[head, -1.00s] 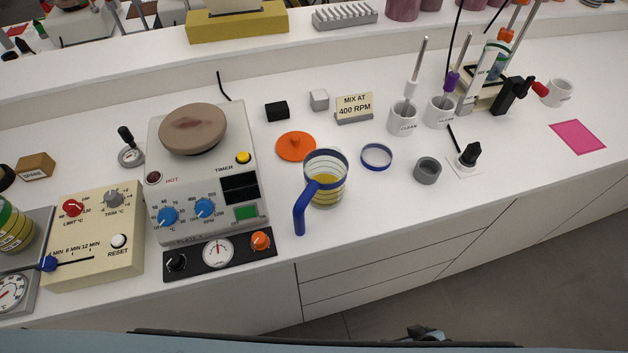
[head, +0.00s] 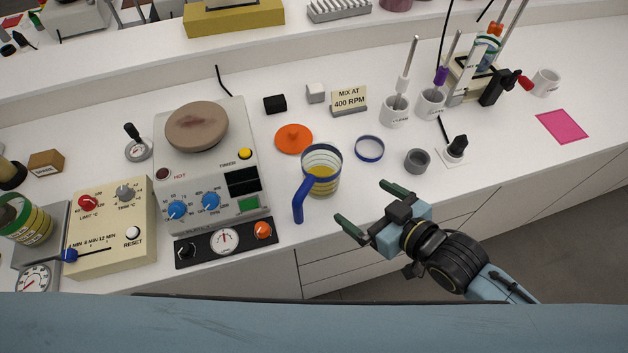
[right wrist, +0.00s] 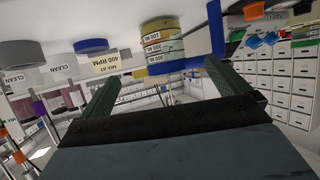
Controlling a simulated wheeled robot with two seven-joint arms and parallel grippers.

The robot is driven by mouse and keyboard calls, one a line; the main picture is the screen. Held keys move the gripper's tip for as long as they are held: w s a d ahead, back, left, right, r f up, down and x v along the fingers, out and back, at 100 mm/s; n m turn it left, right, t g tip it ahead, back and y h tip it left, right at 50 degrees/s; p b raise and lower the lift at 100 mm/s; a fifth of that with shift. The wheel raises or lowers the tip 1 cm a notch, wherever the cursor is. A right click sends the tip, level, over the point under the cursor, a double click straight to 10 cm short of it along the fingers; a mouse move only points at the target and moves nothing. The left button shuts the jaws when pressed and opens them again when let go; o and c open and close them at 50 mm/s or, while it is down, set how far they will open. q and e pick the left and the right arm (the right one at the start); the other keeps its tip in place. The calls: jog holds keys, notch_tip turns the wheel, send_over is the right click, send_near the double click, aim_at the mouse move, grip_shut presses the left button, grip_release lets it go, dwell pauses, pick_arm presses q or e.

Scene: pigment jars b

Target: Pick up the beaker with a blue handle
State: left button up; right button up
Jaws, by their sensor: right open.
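The beaker (head: 322,178) is clear with ring markings, a dark blue rim and yellow contents. It stands upright on the white bench (head: 400,185). Its blue handle (head: 301,199) points toward the bench's front edge. In the right wrist view the beaker (right wrist: 162,46) appears upside down beyond my fingers, with the handle (right wrist: 215,30) to its right. My right gripper (head: 368,205) is open and empty, right of the beaker and apart from it, near the bench's front edge. Its two fingers also show in the right wrist view (right wrist: 160,78). My left gripper is not in view.
A hot plate (head: 207,165) stands left of the beaker. An orange lid (head: 293,139) lies behind it. A blue ring (head: 369,149) and a grey cup (head: 417,161) lie to its right. White holders (head: 394,112) with rods stand farther back. The bench between beaker and gripper is clear.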

aim_at(335, 183)
jog(key=shift+y, duration=0.3)
jog(key=x, duration=0.7)
jog(key=shift+w+a, duration=0.1)
jog(key=shift+w, duration=0.1)
jog(key=shift+x, duration=3.05)
jog(key=shift+s+f, duration=0.1)
jog(key=c, duration=1.2)
